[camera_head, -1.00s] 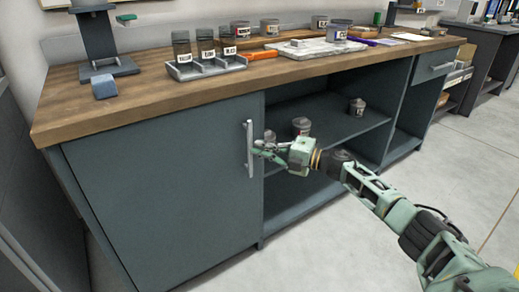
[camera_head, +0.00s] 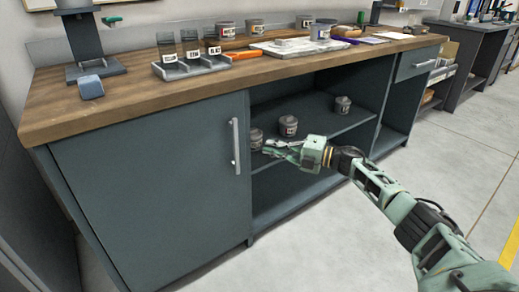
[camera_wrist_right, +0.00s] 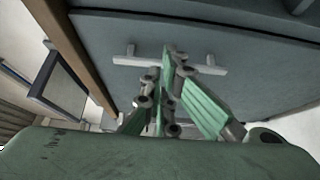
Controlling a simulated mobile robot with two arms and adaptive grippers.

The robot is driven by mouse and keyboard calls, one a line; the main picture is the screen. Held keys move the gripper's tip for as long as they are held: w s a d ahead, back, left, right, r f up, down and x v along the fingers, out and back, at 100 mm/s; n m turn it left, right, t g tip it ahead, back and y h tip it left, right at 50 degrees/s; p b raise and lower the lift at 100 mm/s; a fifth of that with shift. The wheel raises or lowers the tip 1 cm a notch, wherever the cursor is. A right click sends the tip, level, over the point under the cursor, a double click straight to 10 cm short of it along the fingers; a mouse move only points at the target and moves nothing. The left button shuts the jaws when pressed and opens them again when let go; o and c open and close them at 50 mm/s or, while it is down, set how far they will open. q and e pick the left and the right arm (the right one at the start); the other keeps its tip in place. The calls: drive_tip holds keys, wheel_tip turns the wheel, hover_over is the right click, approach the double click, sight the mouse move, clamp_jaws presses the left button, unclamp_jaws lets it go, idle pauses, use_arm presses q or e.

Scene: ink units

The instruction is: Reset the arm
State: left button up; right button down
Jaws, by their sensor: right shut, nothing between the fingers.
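My right arm reaches in from the lower right in the head view. Its green gripper (camera_head: 270,148) is in front of the open shelf bay, to the right of the cabinet door's handle (camera_head: 235,146) and apart from it. The gripper is shut and empty. In the right wrist view the closed fingers (camera_wrist_right: 172,62) point toward the handle (camera_wrist_right: 190,65), which lies beyond them across the grey door (camera_wrist_right: 230,80). The door (camera_head: 160,190) is closed in the head view. My left gripper is not in view.
The wooden worktop (camera_head: 140,110) carries a grey tray with jars (camera_head: 195,68), several tins and a white board (camera_head: 300,47). Tins (camera_head: 288,126) stand on the open shelf (camera_head: 330,120) behind my gripper. The floor (camera_head: 360,240) in front is clear.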

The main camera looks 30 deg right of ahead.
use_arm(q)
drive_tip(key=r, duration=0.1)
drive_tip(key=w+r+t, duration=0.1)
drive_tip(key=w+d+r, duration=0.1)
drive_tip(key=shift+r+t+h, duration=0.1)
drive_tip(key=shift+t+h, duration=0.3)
use_arm(e)
drive_tip(key=d, duration=0.3)
drive_tip(key=shift+s+d+r, duration=0.1)
drive_tip(key=shift+s+d, duration=0.2)
